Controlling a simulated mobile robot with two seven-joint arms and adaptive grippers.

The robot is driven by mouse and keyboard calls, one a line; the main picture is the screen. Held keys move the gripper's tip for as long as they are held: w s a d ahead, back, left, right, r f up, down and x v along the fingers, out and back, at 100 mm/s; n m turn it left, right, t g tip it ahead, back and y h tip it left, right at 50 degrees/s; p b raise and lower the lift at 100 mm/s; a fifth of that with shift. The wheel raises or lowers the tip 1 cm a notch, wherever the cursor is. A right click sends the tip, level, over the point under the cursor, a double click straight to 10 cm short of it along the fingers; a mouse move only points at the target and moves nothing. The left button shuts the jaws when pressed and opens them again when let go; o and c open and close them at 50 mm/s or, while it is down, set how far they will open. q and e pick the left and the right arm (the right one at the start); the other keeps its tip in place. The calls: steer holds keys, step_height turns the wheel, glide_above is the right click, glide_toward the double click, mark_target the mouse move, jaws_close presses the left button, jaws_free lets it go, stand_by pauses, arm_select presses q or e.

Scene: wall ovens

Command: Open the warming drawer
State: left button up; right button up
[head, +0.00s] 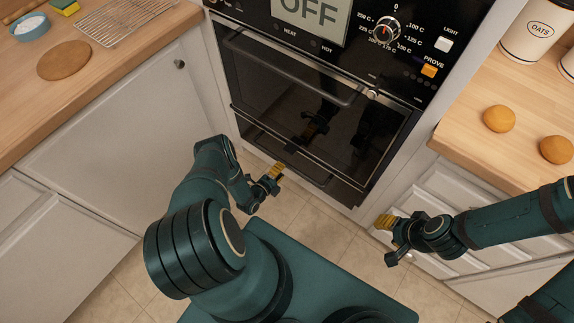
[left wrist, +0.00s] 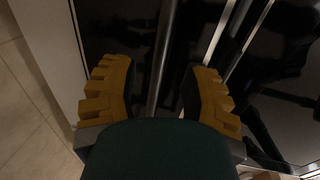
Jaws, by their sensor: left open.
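The warming drawer (head: 300,163) is the dark, low front under the oven door, and it looks shut. Its bar handle (head: 285,148) runs across its upper part. My left gripper (head: 272,177) is open just in front of the drawer's left part. In the left wrist view its two yellow-padded fingers (left wrist: 160,92) stand apart, with a grey bar (left wrist: 161,55) running between them; no grip on it shows. My right gripper (head: 386,238) hangs empty at the right, away from the drawer, and its opening is unclear.
The oven door (head: 300,100) with its own handle (head: 290,66) is above the drawer. An OFF sign (head: 312,14) is on the control panel. White cabinets and wooden counters flank the oven; buns (head: 499,119) lie on the right counter. Tiled floor (head: 310,215) lies below.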

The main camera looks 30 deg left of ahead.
mark_target(287, 163)
arm_select(q)
steer(key=shift+b+x, duration=0.55)
steer(key=shift+x, duration=1.95)
jaws_close()
